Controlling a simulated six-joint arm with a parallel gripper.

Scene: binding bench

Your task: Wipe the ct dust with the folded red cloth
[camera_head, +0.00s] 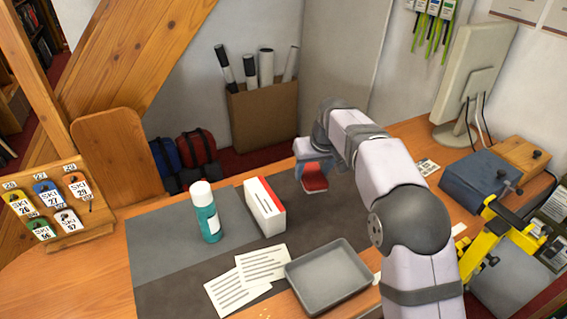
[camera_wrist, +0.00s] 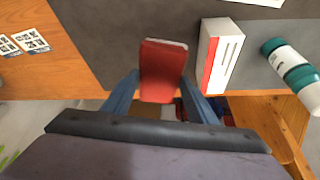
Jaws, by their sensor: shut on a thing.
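The folded red cloth (camera_head: 315,181) is held by my gripper (camera_head: 313,170) over the far right part of the dark mat. In the wrist view the cloth (camera_wrist: 163,62) sticks out between the two blue fingers of my gripper (camera_wrist: 160,92), which are shut on it. I cannot tell whether the cloth touches the mat. A few small yellowish specks (camera_head: 266,316), possibly the dust, lie on the wood at the bottom edge of the head view. They are far from the cloth and partly cut off by the frame.
A red-and-white box (camera_head: 265,210) and a teal bottle (camera_head: 207,214) stand on the mat (camera_head: 165,240), left of my gripper. Printed sheets (camera_head: 238,290) and a grey tray (camera_head: 328,277) lie nearer. A yellow clamp-like tool (camera_head: 490,240) and a blue-grey block (camera_head: 475,180) are at right.

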